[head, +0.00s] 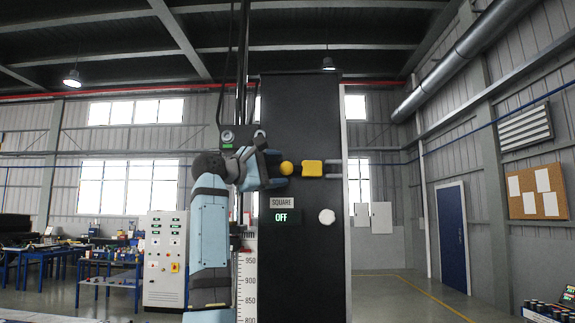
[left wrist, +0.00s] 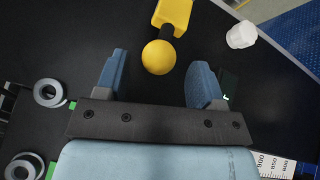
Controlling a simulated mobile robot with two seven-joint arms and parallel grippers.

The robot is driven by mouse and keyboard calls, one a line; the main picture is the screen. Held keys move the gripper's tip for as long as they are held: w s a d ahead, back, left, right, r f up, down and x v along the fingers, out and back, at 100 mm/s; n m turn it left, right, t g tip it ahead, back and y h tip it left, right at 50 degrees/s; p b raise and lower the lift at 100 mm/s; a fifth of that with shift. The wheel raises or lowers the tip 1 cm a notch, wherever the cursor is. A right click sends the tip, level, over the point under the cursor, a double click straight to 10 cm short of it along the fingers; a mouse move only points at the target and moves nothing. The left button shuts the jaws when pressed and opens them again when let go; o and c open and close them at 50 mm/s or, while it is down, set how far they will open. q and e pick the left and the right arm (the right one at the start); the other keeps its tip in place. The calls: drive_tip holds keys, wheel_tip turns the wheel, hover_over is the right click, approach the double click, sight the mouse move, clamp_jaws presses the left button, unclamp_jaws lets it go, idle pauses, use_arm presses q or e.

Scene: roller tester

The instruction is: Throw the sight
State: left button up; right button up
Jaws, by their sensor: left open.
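The sight's lever has a round yellow knob (head: 287,168) and a yellow block (head: 312,168). It lies level on the dark panel (head: 305,110). Below it are a SQUARE label (head: 283,203) and a display (head: 281,217) reading OFF in green. My left gripper (head: 275,170) is at the knob's left side, pointing right. In the left wrist view its blue fingers (left wrist: 157,68) are open, with the yellow knob (left wrist: 159,57) between their tips in the picture. No contact shows, and the depth is hard to tell. My right gripper is not in view.
A white knob (head: 327,216) sits on the panel below the lever, also seen in the left wrist view (left wrist: 241,35). A ruler scale (head: 246,285) stands at the panel's lower left. Grey rings (left wrist: 48,92) lie left of my fingers.

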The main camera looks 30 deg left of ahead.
sight(287, 169)
use_arm(q)
drive_tip(key=shift+x, duration=1.65)
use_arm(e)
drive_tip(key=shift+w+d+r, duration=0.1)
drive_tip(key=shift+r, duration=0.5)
